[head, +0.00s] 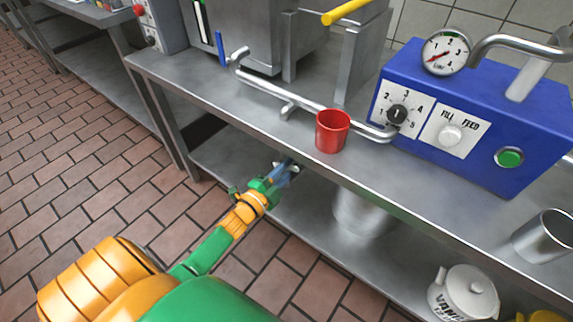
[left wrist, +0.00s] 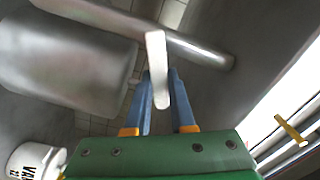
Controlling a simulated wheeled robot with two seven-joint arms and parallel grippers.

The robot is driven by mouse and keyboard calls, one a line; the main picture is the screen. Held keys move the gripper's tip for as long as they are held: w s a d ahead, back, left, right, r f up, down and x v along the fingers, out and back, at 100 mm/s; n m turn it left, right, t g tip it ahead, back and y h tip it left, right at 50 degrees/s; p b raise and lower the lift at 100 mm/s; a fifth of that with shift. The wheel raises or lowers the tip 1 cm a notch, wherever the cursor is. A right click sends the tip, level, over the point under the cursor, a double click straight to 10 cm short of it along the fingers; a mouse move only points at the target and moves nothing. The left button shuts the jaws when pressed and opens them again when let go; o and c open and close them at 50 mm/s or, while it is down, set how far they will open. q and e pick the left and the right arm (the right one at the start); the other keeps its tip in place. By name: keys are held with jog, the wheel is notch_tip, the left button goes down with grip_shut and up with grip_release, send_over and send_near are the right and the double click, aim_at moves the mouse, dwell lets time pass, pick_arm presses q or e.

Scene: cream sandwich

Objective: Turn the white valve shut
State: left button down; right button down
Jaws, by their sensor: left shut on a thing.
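The white valve handle (left wrist: 157,75) shows in the left wrist view as a pale, flat lever in front of a metal pipe (left wrist: 205,50). Its lower end lies between the two blue fingers of my left gripper (left wrist: 161,100), which is shut on it. In the head view my left gripper (head: 285,174) is below the front edge of the steel counter, its fingers partly in shadow. The valve handle is mostly hidden there, and how far it is turned is hard to tell. My right gripper is in neither view.
A red cup (head: 332,131) stands near the front edge of the steel counter (head: 200,92). A blue machine (head: 480,165) with a gauge (head: 446,52) is at the right. A metal pot (head: 362,212) and a white lidded pot (head: 465,294) are below the counter.

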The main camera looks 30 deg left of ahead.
pick_arm(q)
jog(key=m, duration=0.1)
jog(key=f+m+b, duration=0.1)
jog(key=shift+d+f+m, duration=0.15)
jog(key=shift+f+m, duration=0.05)
jog(key=shift+m, duration=0.1)
jog(key=shift+f+m+b, duration=0.4)
jog(key=shift+m+b, duration=0.15)
jog(key=shift+m, duration=0.65)
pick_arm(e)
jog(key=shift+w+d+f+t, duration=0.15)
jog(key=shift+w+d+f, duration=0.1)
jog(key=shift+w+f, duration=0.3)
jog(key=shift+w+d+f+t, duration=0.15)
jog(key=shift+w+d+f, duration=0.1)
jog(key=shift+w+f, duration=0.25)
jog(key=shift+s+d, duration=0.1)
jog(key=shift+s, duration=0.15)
pick_arm(q)
jog(key=c, duration=0.8)
grip_release()
jog(key=shift+o, duration=0.2)
